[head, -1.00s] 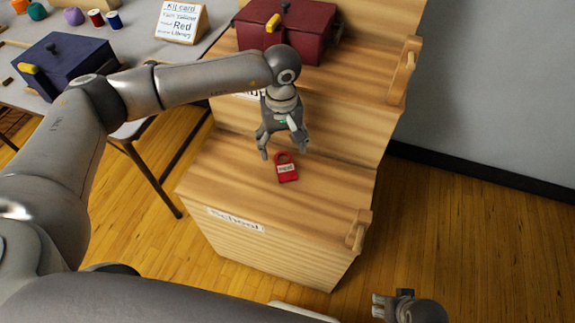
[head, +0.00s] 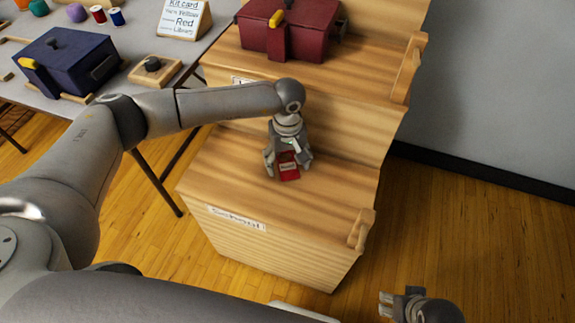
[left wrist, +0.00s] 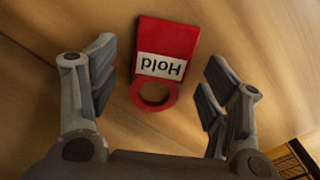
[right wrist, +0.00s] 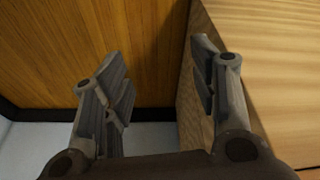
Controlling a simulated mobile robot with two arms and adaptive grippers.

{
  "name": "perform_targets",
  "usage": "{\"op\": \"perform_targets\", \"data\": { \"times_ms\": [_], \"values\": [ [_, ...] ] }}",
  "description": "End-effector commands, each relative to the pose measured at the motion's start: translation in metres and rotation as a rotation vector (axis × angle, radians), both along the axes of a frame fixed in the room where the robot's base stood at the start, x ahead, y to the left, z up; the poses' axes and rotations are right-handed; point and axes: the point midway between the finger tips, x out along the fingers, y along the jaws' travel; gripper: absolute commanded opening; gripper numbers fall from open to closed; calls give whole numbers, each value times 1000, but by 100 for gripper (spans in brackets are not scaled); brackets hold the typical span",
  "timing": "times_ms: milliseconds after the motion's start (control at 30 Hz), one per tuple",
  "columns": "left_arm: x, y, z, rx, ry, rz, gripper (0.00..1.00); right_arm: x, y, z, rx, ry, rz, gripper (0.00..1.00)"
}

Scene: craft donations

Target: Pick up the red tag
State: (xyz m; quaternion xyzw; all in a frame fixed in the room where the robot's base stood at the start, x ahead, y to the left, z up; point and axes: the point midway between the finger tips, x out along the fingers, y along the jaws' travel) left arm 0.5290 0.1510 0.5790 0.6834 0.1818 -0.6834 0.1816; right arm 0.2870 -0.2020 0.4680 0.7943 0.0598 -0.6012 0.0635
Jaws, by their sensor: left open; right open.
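The red tag (head: 289,172) lies on the lowest wooden step, the one labelled School. In the left wrist view the tag (left wrist: 168,45) shows a white "Hold" label and a ring-shaped end with a hole. My left gripper (head: 288,168) is open right over the tag, its fingers on either side of it. In the left wrist view the open fingers (left wrist: 158,88) stand apart from the tag, with gaps on both sides. My right gripper (head: 384,305) is open and empty, low beside the stepped unit. Its open fingers also show in the right wrist view (right wrist: 162,90).
The wooden stepped unit (head: 300,235) has a handle-like bracket (head: 360,229) at its right edge. A dark red box (head: 287,32) sits on the step above. On the grey table at left are a blue box (head: 65,62), a kit card (head: 184,18) and several spools.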

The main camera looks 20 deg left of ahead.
Motion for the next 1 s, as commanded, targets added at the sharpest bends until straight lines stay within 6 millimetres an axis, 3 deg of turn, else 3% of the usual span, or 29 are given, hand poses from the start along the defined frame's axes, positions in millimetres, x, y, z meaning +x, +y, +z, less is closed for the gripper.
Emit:
{"op": "perform_targets", "data": {
  "times_ms": [1000],
  "values": [
    [0,0,-3,0,0,0,71,-6,0,12,0,6,-2,54]
  ]
}}
